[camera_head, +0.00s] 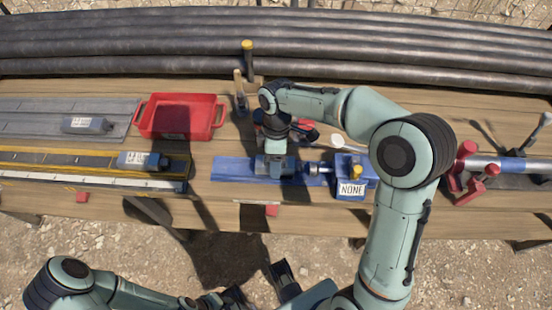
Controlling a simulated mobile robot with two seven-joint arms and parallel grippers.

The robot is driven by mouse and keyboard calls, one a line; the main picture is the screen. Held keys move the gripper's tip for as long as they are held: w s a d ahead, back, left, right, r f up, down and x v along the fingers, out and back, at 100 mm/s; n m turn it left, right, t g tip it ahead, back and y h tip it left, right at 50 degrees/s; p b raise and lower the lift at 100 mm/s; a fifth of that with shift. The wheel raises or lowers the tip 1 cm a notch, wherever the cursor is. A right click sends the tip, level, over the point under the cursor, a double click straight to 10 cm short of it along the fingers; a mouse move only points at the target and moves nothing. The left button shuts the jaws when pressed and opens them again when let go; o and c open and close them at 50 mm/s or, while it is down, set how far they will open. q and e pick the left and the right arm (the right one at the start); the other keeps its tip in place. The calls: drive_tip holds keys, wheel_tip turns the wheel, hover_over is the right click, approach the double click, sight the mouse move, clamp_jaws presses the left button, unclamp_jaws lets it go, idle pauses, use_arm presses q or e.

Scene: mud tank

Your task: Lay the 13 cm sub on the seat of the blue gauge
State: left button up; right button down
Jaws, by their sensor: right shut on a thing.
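My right gripper (274,152) points down over the blue gauge (228,169) and is shut on a grey-blue sub (261,166). The sub lies lengthwise along the gauge's blue bed, left of its metal plunger (318,168). I cannot tell whether it touches the seat, and its label is not visible. The gauge's right end has a block marked "NONE" (351,190). One labelled sub (88,125) lies on the grey mat, and another (142,160) lies on the yellow-edged rule; their labels are too small to read. My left gripper (262,287) is low at the bottom edge, its fingers unclear.
A red tray (181,135) stands left of the gauge at the back. Long dark pipes (150,40) run along the back. A red clamp stand (470,170) holds a metal rod at the right. Small tools lie behind the gauge, partly hidden by my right arm.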

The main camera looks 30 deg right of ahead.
use_arm(q)
drive_tip(key=shift+r, duration=0.2)
drive_tip(key=shift+f, duration=0.2)
use_arm(e)
drive_tip(key=shift+f, duration=0.3)
unclamp_jaws()
drive_tip(key=p+v, duration=0.4)
drive_tip(key=s+p+v, duration=0.1)
drive_tip(key=v, duration=0.2)
drive_tip(key=shift+s+a+r+p, duration=0.1)
drive_tip(key=shift+a+r+p, duration=0.05)
drive_tip(key=shift+a+p, duration=0.25)
use_arm(q)
wheel_tip(320, 180, up, 6)
drive_tip(key=w, duration=0.2)
